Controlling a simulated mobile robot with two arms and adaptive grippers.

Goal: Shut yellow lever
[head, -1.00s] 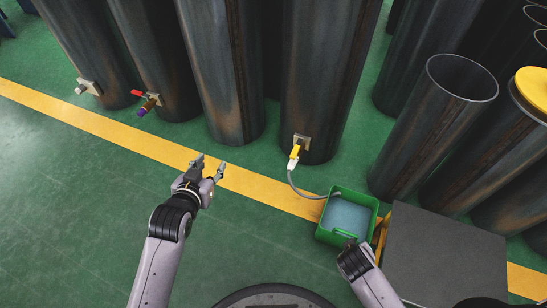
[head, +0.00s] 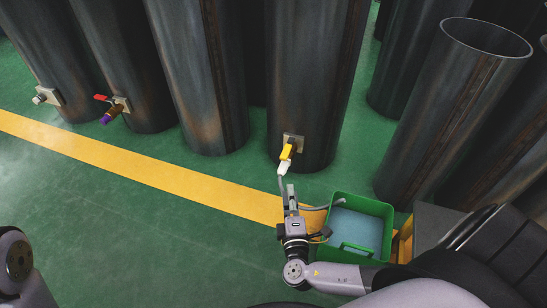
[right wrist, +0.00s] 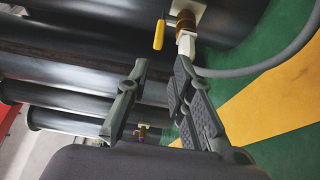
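The yellow lever (head: 287,152) sits on a valve low on the front of a dark cylinder (head: 312,75). It slants downward, above a white fitting (head: 283,168) with a grey hose. In the right wrist view the yellow lever (right wrist: 159,35) is beside the brass valve body (right wrist: 186,22) and the white fitting (right wrist: 186,43). My right gripper (head: 291,190) is just below and in front of the valve, apart from the lever. In the right wrist view its fingers (right wrist: 161,66) are spread with nothing between them. My left gripper is out of view; only part of my left arm shows.
A green crate (head: 391,229) with bluish contents stands right of my right gripper, and the hose runs to it. A red-lever valve (head: 115,103) is on another cylinder at left. An open-topped cylinder (head: 455,100) stands at right. Green floor at left is clear.

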